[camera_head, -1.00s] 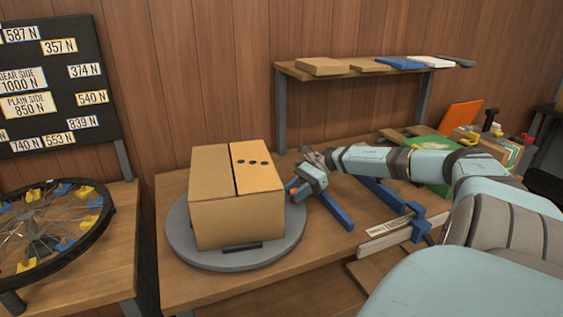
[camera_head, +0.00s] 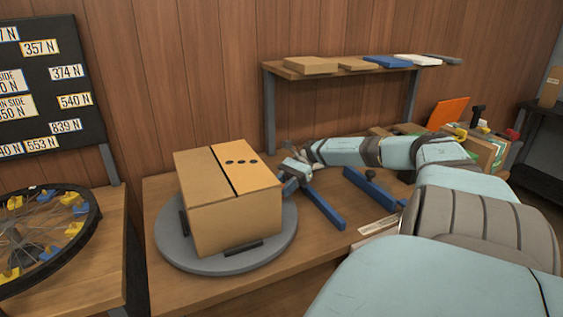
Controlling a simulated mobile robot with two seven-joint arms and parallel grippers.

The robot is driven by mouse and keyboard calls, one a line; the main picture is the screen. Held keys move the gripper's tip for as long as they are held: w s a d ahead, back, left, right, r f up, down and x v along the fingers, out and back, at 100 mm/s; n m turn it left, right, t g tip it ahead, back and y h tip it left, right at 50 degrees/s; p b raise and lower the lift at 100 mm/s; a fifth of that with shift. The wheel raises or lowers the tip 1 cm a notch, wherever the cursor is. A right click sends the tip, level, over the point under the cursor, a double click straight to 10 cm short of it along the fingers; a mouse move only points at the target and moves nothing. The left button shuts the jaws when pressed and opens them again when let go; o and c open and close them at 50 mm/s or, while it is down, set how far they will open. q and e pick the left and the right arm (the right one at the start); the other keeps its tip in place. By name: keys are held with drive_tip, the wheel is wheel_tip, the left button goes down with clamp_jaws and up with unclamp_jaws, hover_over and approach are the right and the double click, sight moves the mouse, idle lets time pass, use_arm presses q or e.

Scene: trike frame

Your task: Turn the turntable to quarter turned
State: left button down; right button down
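The turntable (camera_head: 172,241) is a round grey disc on the wooden bench. A brown cardboard box (camera_head: 235,215) sits on it, turned at an angle to the bench's front edge. Its top has a dark seam and several dark dots, and black cleats (camera_head: 243,247) show at its base. My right gripper (camera_head: 286,182) is low by the right back side of the box, near the turntable's rim. Its fingers are small and partly hidden, so I cannot tell whether they are open or whether they touch the disc. My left gripper is out of view.
A blue bar (camera_head: 326,208) and a blue clamp (camera_head: 372,187) lie right of the turntable. A raised shelf (camera_head: 345,69) stands behind. A spoked wheel (camera_head: 40,240) is on the left bench, below a black label board (camera_head: 50,85). Boxes crowd the right back.

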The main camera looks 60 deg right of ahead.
drive_tip(key=c, duration=0.8)
unclamp_jaws()
drive_tip(key=b+v, duration=0.1)
drive_tip(key=v, duration=1.2)
drive_tip(key=shift+w+f+b, duration=0.1)
drive_tip(key=shift+b, duration=0.3)
drive_tip(key=shift+d+r, duration=0.2)
drive_tip(key=shift+d, duration=0.2)
